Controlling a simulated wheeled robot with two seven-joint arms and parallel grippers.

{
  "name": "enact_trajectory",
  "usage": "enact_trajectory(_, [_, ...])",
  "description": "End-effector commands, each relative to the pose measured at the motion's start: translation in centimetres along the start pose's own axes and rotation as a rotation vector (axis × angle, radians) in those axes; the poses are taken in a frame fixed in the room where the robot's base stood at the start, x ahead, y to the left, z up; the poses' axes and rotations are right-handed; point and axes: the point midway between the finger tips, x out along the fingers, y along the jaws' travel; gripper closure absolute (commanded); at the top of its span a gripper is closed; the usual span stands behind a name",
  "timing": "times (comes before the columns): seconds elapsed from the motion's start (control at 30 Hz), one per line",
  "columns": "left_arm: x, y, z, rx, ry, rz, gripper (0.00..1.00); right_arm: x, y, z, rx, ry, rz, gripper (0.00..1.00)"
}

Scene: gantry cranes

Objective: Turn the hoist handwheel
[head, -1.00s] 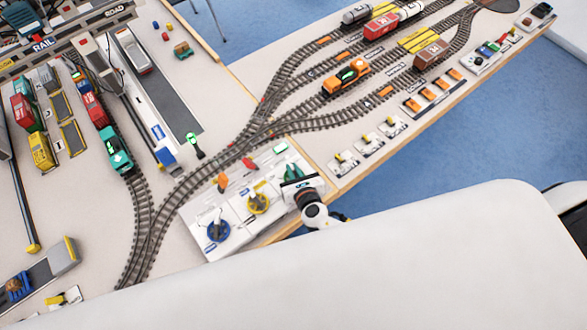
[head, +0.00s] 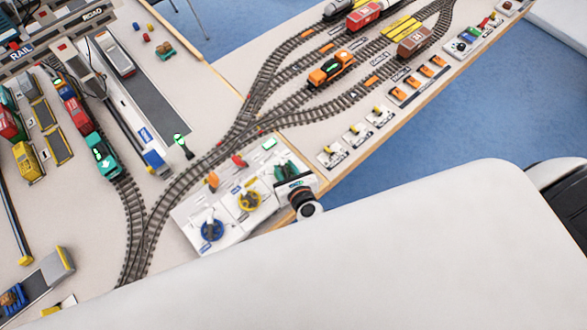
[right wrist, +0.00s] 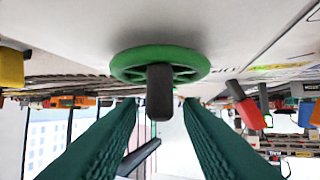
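A green handwheel (right wrist: 160,60) with a dark crank knob (right wrist: 159,92) fills the upper middle of the right wrist view. My right gripper (right wrist: 160,106) is open, its two green fingers reaching up on either side of the knob with gaps showing. In the head view my right gripper (head: 288,174) is at the right end of the white control panel (head: 232,220); wheel and fingertips there are too small to tell apart. A yellow handwheel (head: 249,200) and a blue handwheel (head: 212,230) stand on the same panel. Which is the hoist wheel is not readable. My left gripper is not in view.
An orange lever (head: 212,180) and a red lever (head: 239,160) stand on the panel behind the wheels. Curved track (head: 170,205) with a teal locomotive (head: 100,155) runs beyond it. Small switch plates (head: 357,134) line the table edge to the right.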

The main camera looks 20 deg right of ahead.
Motion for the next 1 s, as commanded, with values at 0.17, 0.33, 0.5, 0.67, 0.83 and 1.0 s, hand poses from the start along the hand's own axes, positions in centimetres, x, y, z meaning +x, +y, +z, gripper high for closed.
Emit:
enact_trajectory(0.17, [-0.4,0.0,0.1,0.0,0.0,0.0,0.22,-4.2,0.0,0.1,0.001,-0.003,-0.001,0.67])
enact_trajectory(0.33, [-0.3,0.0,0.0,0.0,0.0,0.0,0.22,-7.4,0.0,0.1,0.001,-0.002,0.0,0.67])
enact_trajectory(0.5, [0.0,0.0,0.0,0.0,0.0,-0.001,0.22,-9.4,0.0,0.1,0.0,-0.001,0.0,0.67])
enact_trajectory(0.67, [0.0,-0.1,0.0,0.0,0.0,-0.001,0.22,-10.0,0.0,0.0,0.0,-0.001,0.001,0.67])
enact_trajectory(0.83, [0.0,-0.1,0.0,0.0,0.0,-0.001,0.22,-10.0,0.0,0.0,0.0,-0.001,0.0,0.67])
enact_trajectory(1.0, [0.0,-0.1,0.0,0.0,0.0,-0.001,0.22,-10.0,0.0,0.0,0.0,-0.001,0.0,0.67])
